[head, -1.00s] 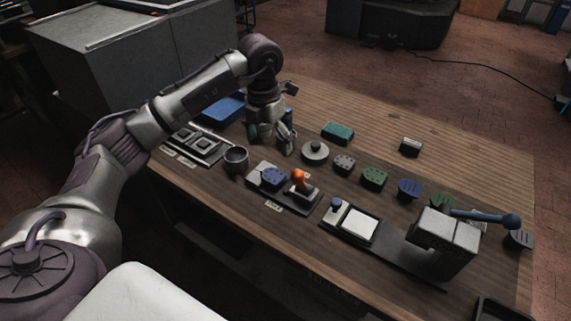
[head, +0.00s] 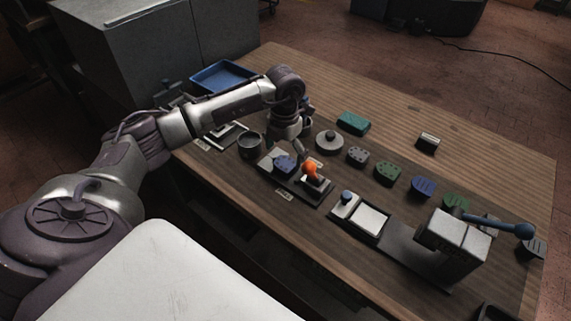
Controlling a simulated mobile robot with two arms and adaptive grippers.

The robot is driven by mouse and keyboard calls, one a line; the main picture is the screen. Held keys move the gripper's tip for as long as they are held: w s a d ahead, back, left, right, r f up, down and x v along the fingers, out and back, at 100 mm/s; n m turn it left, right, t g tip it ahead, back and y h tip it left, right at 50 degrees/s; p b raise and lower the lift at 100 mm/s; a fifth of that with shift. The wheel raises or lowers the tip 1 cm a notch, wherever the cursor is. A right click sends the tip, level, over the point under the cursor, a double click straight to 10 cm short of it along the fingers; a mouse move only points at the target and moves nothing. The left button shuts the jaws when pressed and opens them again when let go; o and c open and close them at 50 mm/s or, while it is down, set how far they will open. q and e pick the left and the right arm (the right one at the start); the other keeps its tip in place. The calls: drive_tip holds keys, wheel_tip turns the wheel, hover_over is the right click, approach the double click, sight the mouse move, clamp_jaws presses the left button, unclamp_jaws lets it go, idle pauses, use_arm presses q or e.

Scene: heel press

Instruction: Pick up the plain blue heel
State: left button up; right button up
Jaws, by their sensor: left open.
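A blue heel (head: 423,187) lies on the table in the row right of centre; its top seems marked with lines. Another blue heel (head: 284,164) with small dark holes sits on a pale plate left of the orange knob. I cannot make out a clearly plain blue heel. My left gripper (head: 301,154) is open, pointing down close to the holed blue heel and the orange knob. Its fingers are small and partly hidden by the wrist, and I cannot tell whether they touch anything. My right gripper is out of view.
A grey heel (head: 358,156), green heels (head: 388,173) and a round grey disc (head: 329,140) lie nearby. An orange knob (head: 311,168) stands beside the gripper. A blue tray (head: 222,77) is at back left. The far right tabletop is mostly clear.

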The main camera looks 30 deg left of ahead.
sight(285, 163)
use_arm(q)
drive_tip(key=shift+f, duration=1.55)
drive_tip(key=shift+r, duration=0.1)
drive_tip(key=c, duration=1.3)
